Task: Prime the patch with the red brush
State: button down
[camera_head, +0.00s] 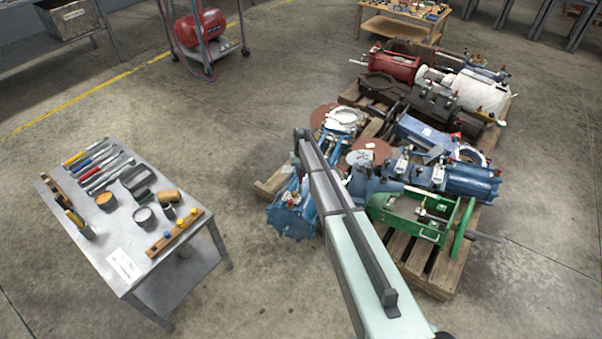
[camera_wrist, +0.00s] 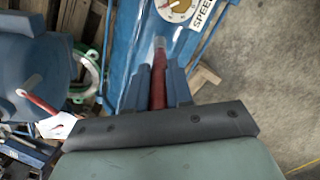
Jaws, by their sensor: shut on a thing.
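My gripper (camera_wrist: 158,82) is shut on the red brush (camera_wrist: 158,88), whose red handle stands between the two blue-grey fingers. The brush's pale grey end (camera_wrist: 160,48) points up the wrist view, over a blue machine panel (camera_wrist: 128,45). I cannot tell whether the brush touches the panel. No patch can be clearly made out; the brush and fingers cover part of the panel. In the head view my arm reaches over the pallet's left side, near a blue machine (camera_head: 287,216), and hides the gripper and brush.
A round dial (camera_wrist: 177,8) and a SPEED label (camera_wrist: 202,14) are on the panel. Another blue machine part (camera_wrist: 30,60) stands close on the left. The wooden pallet (camera_head: 432,283) is crowded with machines. A metal table (camera_head: 122,225) holds tools and tins. Floor between them is clear.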

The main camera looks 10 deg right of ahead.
jog(key=shift+w+d+r, duration=0.1)
jog(key=shift+r, duration=1.25)
jog(key=shift+w+d+r, duration=0.1)
jog(key=shift+r, duration=1.35)
jog(key=shift+r, duration=1.45)
jog(key=shift+w, duration=0.1)
jog(key=w+d+f, duration=0.2)
jog(key=w+d, duration=0.2)
jog(key=w, duration=0.3)
jog(key=shift+s+a+f, duration=0.1)
jog(key=shift+s+f, duration=0.05)
jog(key=shift+f, duration=1.25)
jog(key=shift+s+a+f, duration=0.1)
jog(key=shift+s+f, duration=0.05)
jog(key=shift+f, duration=2.2)
jog(key=shift+s, duration=0.1)
